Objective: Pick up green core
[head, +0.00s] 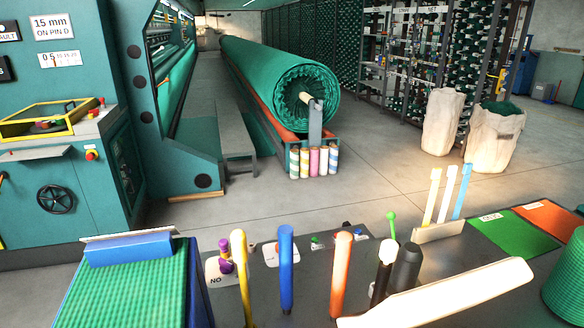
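A slim green piece with a rounded head (391,222) stands upright at the back of the dark worktable, right of centre. It is the only green peg-like piece I see; I cannot tell whether it is the green core. Its lower part is hidden behind a black piece with a pale top (382,272). A green netting roll (569,278) at the right edge is cut off by the frame. Neither of my grippers is in view.
Upright yellow (242,275), blue (286,268) and orange (341,272) pieces stand along the front. A dark grey rounded piece (405,267) and a long pale piece (440,296) crowd the right. Green and orange mats (548,220) lie at the far right.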

